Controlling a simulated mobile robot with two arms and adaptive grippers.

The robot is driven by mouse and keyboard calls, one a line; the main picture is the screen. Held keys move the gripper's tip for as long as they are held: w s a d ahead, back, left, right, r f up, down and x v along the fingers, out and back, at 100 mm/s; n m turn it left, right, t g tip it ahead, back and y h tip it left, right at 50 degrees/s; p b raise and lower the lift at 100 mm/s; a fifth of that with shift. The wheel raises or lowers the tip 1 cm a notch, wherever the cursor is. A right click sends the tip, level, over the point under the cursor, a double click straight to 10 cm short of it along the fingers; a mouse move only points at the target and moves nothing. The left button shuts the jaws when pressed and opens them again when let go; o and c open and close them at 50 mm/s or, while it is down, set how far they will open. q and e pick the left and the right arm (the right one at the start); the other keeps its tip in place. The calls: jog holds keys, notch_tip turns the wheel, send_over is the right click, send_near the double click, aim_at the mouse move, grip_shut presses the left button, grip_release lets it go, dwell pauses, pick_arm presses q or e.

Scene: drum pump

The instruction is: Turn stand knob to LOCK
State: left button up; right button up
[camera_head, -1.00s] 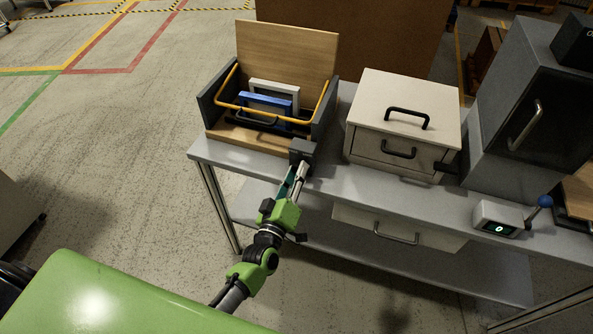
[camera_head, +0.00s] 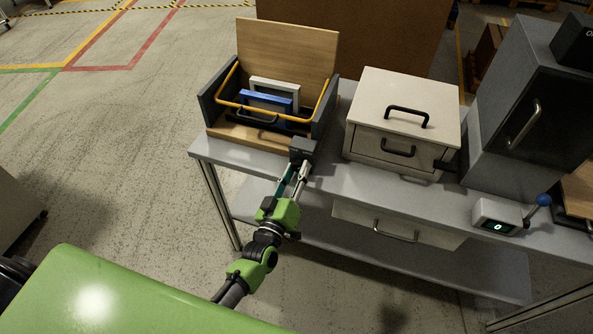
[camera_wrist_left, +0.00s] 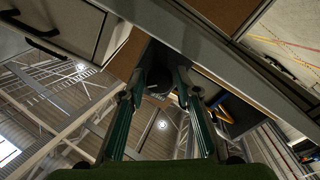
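A dark grey block (camera_head: 303,149) sits at the table's front edge, below the open wooden box; I cannot tell for certain whether it is the stand knob. No LOCK marking is readable. My left gripper (camera_head: 297,166) is at the front of this block, with its two fingers spread. In the left wrist view the left gripper (camera_wrist_left: 163,78) shows two teal-sided fingers apart, with a dark block (camera_wrist_left: 157,57) beyond and partly between their tips. I cannot tell whether the fingers touch it. My right gripper is not in view.
The open wooden box (camera_head: 287,56) with a yellow bar (camera_head: 235,99) and a blue frame (camera_head: 266,101) stands behind. A cream drawer box (camera_head: 370,140), a dark cabinet (camera_head: 490,160) and a small display unit (camera_head: 484,211) stand to the right on the grey table (camera_head: 350,190).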

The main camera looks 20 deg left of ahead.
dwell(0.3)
pick_arm(q)
jog(key=s, duration=1.2)
jog(key=shift+a+f, duration=0.25)
jog(key=shift+f, duration=0.05)
jog(key=shift+f, duration=0.1)
jog(key=s+f+m+g+h, duration=0.1)
jog(key=s+f+m+g, duration=0.3)
jog(key=f, duration=0.9)
jog(key=s+f+m+g, duration=0.1)
jog(key=s+f+g, duration=0.45)
jog(key=f, duration=0.85)
jog(key=s+a+f+m+g, duration=0.1)
jog(key=s+a+f+g, duration=0.1)
jog(key=s+f, duration=0.3)
jog(key=s+a+f+m+g+y, duration=0.1)
jog(key=s+f, duration=0.5)
jog(key=s, duration=0.8)
jog(key=s+a+f+m+g, duration=0.2)
jog(key=s+f+g, duration=0.3)
jog(key=s, duration=0.4)
jog(key=shift+s+a+f+y, duration=0.3)
jog(key=shift+s+a+f, duration=0.1)
jog(key=shift+a, duration=0.1)
